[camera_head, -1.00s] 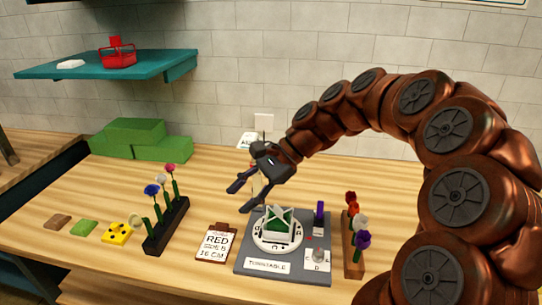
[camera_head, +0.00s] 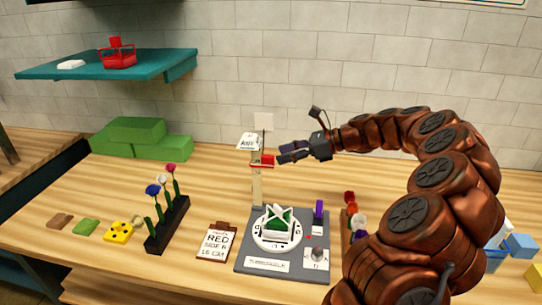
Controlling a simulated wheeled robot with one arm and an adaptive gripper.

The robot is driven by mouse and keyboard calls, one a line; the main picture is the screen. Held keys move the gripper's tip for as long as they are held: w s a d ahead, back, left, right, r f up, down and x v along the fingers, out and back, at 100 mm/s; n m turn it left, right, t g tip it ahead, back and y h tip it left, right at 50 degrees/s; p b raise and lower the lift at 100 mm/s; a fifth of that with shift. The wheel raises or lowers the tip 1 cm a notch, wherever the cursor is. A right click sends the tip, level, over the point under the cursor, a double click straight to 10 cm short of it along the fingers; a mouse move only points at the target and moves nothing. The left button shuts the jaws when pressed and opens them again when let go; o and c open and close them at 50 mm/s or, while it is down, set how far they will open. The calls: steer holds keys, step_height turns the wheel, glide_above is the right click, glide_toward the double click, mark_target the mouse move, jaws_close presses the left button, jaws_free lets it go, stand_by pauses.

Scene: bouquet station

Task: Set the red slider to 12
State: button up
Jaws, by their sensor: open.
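The red slider (camera_head: 262,161) sits on an upright pale post (camera_head: 256,188) behind the turntable board. Its scale marks are too small to read. A white sign (camera_head: 250,141) stands by the top of the post. My gripper (camera_head: 281,153) is open, just right of the red slider, with its fingers pointing left. One fingertip is close to the slider; I cannot tell whether they touch. A clipboard card (camera_head: 216,241) on the table shows "RED" and what looks like "16 CM".
The grey turntable board (camera_head: 250,252) carries a green-and-white piece and a knob. Flower racks stand left (camera_head: 166,225) and right of it. Green foam blocks (camera_head: 135,138) lie at the back left. Blue blocks (camera_head: 520,245) are at the right.

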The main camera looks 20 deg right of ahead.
mark_target(271, 156)
steer(key=shift+p+x, duration=0.5)
steer(key=shift+x, duration=1.9)
steer(key=shift+c, duration=0.4)
jaws_close()
